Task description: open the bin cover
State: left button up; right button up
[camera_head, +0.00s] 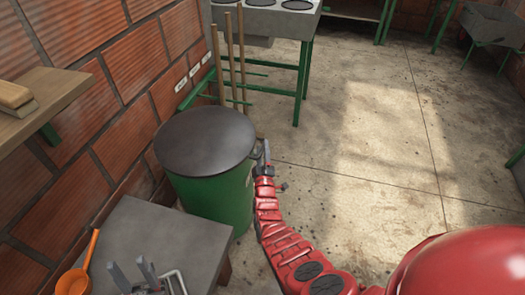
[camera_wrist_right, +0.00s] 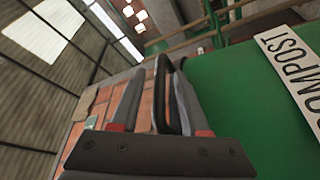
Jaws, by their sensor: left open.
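The bin is a green drum (camera_head: 222,197) with a round dark grey cover (camera_head: 205,142) lying flat on top. My right gripper (camera_head: 264,152) is at the right edge of the cover. A gap shows beside the left finger. The green bin wall (camera_wrist_right: 255,110) fills the right of that view, with a white "COMPOST" label (camera_wrist_right: 290,75). My left gripper (camera_head: 135,275) is open and empty at the bottom left.
A grey-topped table (camera_head: 165,240) stands in front of the bin, with an orange ladle (camera_head: 80,270) at its left. A brick wall (camera_head: 100,100) is close on the left. Wooden poles (camera_head: 230,60) stand behind the bin. Floor to the right is clear.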

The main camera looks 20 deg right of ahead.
grip_shut()
dwell(1.2)
